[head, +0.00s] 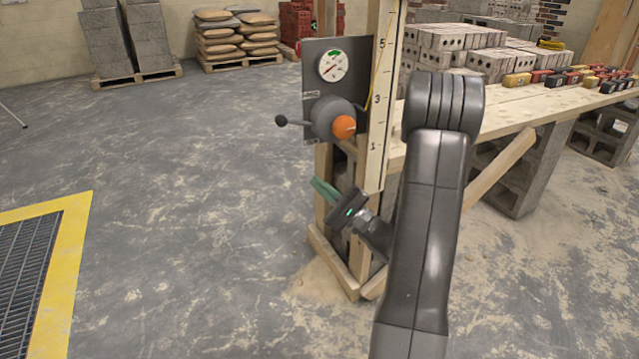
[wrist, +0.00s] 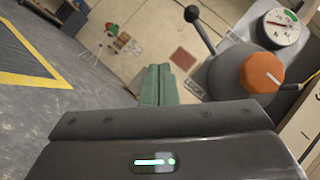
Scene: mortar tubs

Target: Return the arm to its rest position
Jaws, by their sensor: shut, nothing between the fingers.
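My arm (head: 430,210) rises in the right half of the head view and bends down behind itself toward the post. My gripper (head: 318,185) has green fingers and points up and left, below the grey panel. In the wrist view my gripper (wrist: 158,84) shows its two green fingers together, with nothing between them. The lever knob and orange cap (wrist: 262,72) are to the right of the fingers in the wrist view, apart from them.
A wooden post carries a panel (head: 310,82) with a gauge (head: 333,65), a black-knobbed lever (head: 281,120) and an orange cap (head: 344,127). A plank bench (head: 510,108) with bricks stands right. A yellow-edged floor grate (head: 75,240) lies left. The floor between is clear.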

